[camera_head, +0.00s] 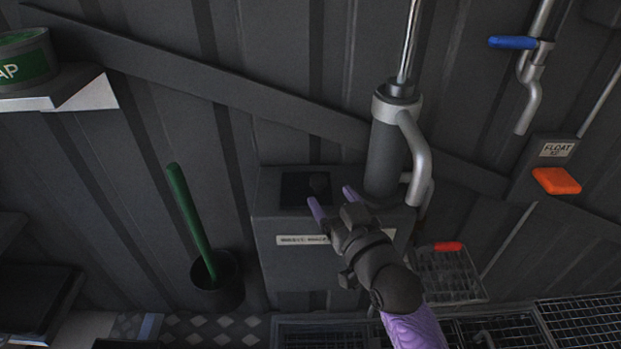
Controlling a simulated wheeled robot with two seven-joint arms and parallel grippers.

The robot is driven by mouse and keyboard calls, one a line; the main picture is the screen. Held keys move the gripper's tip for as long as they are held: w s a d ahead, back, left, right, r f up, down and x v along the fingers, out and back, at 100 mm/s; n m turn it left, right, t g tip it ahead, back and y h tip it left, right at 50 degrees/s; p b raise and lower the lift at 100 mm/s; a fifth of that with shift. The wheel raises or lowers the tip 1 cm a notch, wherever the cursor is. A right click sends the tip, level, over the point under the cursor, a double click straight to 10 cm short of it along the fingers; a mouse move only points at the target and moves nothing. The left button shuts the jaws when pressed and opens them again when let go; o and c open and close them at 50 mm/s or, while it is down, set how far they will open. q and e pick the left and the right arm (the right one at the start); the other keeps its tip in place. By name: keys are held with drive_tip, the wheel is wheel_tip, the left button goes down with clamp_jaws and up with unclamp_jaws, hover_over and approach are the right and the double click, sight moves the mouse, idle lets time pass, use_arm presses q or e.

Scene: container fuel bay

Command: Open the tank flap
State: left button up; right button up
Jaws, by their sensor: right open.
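A grey tank box (265,228) stands against the wall with a pale label (290,240) on its front. A dark square (296,188) on its top looks like the tank flap. A small dark knob-like shape (319,182) shows at its right side. Whether the flap is shut or raised is too dark to tell. My right gripper (331,197) comes in from the lower right. Its two purple-tipped fingers are apart, with nothing seen between them. The fingertips appear just in front of the flap; contact cannot be made out. My left gripper is not in view.
A grey pump cylinder (385,155) with a curved spout rises right of the flap, close to my right gripper. A green handle (190,220) stands in a black bucket (217,288) at left. An orange float block (556,181) and a wire basket (450,275) are at right.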

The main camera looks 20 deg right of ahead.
sight(322, 188)
drive_tip(key=w, duration=0.1)
drive_tip(key=w+b, duration=0.1)
drive_tip(key=w, duration=0.1)
drive_tip(key=w+b, duration=0.1)
drive_tip(key=w, duration=0.1)
drive_tip(key=shift+w+a+f, duration=0.1)
drive_tip(key=shift+a+f, duration=0.15)
drive_tip(key=shift+f, duration=0.1)
drive_tip(key=shift+w+r, duration=0.1)
drive_tip(key=shift+w, duration=0.2)
drive_tip(key=shift+w+a+r, duration=0.1)
drive_tip(key=shift+w+r, duration=0.05)
drive_tip(key=shift+w, duration=0.05)
drive_tip(key=c, duration=0.7)
clamp_jaws()
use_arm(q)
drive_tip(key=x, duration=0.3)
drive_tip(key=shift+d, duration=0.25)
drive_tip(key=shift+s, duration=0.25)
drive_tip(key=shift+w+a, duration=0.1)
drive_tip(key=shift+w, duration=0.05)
